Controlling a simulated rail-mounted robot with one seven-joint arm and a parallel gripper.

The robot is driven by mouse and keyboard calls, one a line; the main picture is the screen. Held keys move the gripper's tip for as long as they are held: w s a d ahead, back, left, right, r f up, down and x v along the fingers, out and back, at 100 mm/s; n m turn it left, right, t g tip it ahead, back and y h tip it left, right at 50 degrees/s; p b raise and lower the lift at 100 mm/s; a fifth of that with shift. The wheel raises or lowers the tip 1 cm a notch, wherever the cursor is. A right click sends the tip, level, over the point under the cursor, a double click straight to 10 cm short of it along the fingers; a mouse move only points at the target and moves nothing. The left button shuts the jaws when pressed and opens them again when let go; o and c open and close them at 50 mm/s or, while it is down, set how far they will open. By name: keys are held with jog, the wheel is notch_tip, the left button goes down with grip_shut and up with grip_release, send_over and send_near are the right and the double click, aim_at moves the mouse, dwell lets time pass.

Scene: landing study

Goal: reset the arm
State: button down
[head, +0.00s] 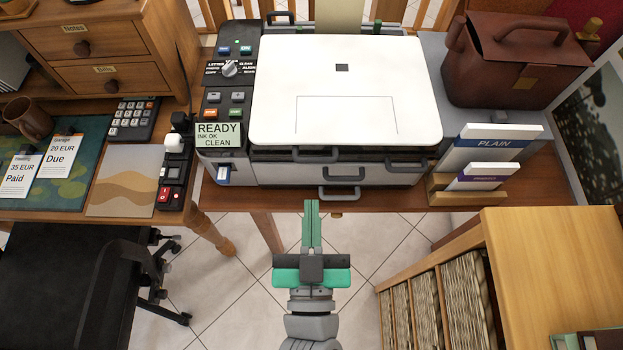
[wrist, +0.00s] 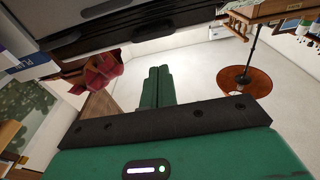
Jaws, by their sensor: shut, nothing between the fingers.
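My gripper (head: 311,222) is in the lower middle of the head view, in front of the printer's front edge and over the tiled floor. Its two green fingers lie side by side with no gap, and nothing is between them. In the wrist view the fingers (wrist: 160,86) are also together and empty, pointing away toward the room. The gripper appears apart from the printer (head: 345,90) and its drawer handles.
The printer stands on a wooden table, its panel reading READY. Paper packs (head: 490,150) stand in a holder at its right, near a brown bag (head: 510,65). A wooden cabinet (head: 560,245) is at right, a black chair (head: 70,285) at left. Open floor lies between.

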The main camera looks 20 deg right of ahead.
jog(key=shift+s+a+f, duration=0.15)
jog(key=shift+s+f, duration=0.1)
jog(key=shift+s, duration=0.25)
jog(key=shift+r, duration=0.1)
